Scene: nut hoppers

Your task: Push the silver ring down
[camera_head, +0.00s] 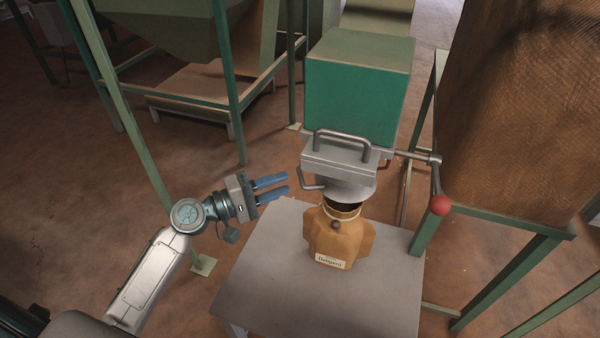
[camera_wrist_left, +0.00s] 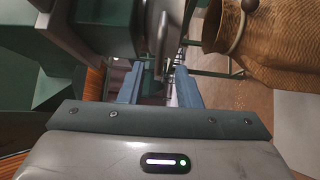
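A silver round collar (camera_head: 352,190) surrounds the bottom of the spout, directly above the bag's mouth. I take this as the silver ring. My right gripper is not in view.
The bag stands on a grey table (camera_head: 262,290). A green box (camera_head: 358,95) and a grey housing with a top handle (camera_head: 340,158) are above. A lever with a red knob (camera_head: 440,205) stands out at right. Green frame legs surround the place. The table's left part is clear.

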